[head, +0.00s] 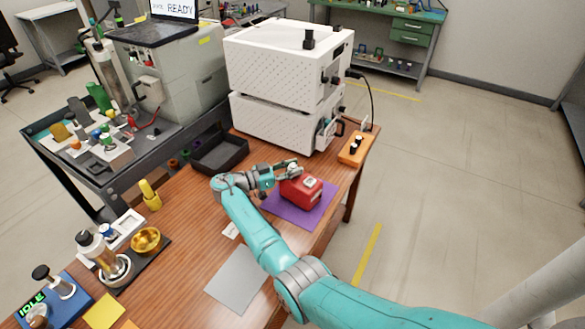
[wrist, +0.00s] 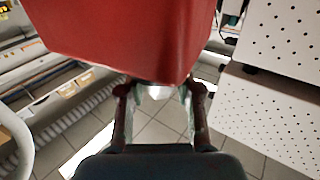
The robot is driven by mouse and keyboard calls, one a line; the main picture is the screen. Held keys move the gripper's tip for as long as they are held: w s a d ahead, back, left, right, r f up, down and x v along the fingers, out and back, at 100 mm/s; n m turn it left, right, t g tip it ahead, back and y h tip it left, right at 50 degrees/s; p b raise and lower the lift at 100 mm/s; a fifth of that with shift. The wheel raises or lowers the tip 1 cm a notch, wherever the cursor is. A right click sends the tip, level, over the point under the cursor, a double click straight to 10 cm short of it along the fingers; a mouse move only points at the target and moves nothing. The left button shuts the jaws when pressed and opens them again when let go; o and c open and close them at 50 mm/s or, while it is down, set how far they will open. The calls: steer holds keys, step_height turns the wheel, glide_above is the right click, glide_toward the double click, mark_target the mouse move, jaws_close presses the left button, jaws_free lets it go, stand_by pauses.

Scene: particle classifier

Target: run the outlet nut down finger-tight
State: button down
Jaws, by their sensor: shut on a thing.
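A red box-shaped unit (head: 303,189) with a pale patch on top sits on a purple mat (head: 287,211) near the table's right edge. My gripper (head: 290,171) is at its far left side in the head view. In the wrist view the red unit (wrist: 120,35) fills the top, and my gripper (wrist: 158,95) is shut on a small silvery piece (wrist: 158,91) at its edge. This piece appears to be the outlet nut. The fingers and the red unit's edge hide most of it, so its thread and seating cannot be seen.
Two stacked white perforated cabinets (head: 285,80) stand just behind my gripper and show close at right in the wrist view. A black tray (head: 219,153) lies to the left, an orange block (head: 354,149) to the right. A grey sheet (head: 237,279) lies nearer on the table.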

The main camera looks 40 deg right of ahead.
steer(key=c, duration=0.8)
jaws_free()
steer(key=shift+o, duration=0.2)
steer(key=v, duration=1.2)
